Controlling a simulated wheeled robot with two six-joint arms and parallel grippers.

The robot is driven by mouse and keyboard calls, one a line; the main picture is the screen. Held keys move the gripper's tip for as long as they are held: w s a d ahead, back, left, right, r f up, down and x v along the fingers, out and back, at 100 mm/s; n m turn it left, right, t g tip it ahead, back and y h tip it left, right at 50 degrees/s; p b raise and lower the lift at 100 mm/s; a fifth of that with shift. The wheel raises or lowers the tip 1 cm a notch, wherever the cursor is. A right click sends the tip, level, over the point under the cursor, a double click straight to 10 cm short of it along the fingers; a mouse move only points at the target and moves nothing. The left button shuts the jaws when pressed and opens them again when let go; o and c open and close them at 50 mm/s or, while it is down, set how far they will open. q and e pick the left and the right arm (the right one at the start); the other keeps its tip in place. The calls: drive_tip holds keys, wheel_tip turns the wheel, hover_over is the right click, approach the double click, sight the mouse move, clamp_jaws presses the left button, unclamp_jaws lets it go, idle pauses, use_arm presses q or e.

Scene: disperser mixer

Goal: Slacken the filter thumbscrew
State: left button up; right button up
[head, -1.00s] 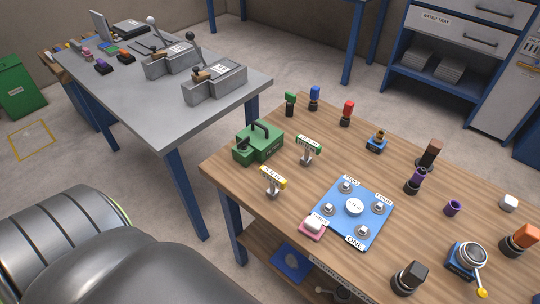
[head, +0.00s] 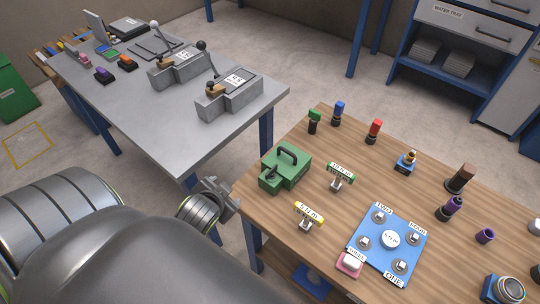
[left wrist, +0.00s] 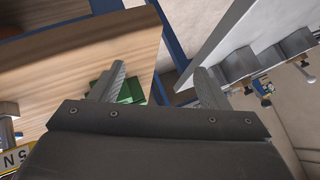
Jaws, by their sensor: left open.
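My left gripper (head: 222,194) is at the left edge of the wooden table (head: 330,130), beside the green box with a dark carry handle (head: 285,172). It is apart from the box. In the left wrist view the gripper's two fingers (left wrist: 162,84) are spread with nothing between them, and part of the green box (left wrist: 132,92) shows behind the left finger. I cannot make out a filter thumbscrew in either view. My right gripper is not in view.
A blue panel (head: 408,243) with several knobs and small stands labelled with yellow (head: 309,212) and green (head: 341,170) plates are on the wooden table. Coloured-topped posts stand behind. A grey table (head: 180,130) with lever devices is at the left, with a floor gap between tables.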

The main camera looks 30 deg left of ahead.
use_arm(q)
drive_tip(key=w+r+m+t, duration=0.95)
drive_tip(key=w+r, duration=0.35)
drive_tip(key=r, duration=0.2)
drive_tip(key=w+d+r+m+g+h, duration=0.1)
drive_tip(key=w+d+r+m+h, duration=0.1)
drive_tip(key=d+r+m+h, duration=0.7)
drive_tip(key=w+d+r+m+g+h, duration=0.25)
drive_tip(key=m+h, duration=0.85)
drive_tip(key=m, duration=0.6)
drive_tip(key=m+g+y, duration=1.2)
drive_tip(key=m+g, duration=0.2)
drive_tip(key=m, duration=0.3)
approach(271, 173)
drive_tip(key=shift+h, duration=0.3)
drive_tip(key=b+x, duration=0.4)
drive_tip(key=x, duration=0.1)
drive_tip(key=b+x, duration=0.2)
drive_tip(key=b, duration=0.1)
drive_tip(key=shift+w+a+f, duration=0.1)
drive_tip(key=shift+w+f, duration=0.3)
drive_tip(key=shift+f, duration=0.1)
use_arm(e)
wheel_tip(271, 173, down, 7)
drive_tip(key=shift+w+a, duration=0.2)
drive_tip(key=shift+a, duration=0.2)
use_arm(q)
drive_tip(key=shift+c, duration=0.3)
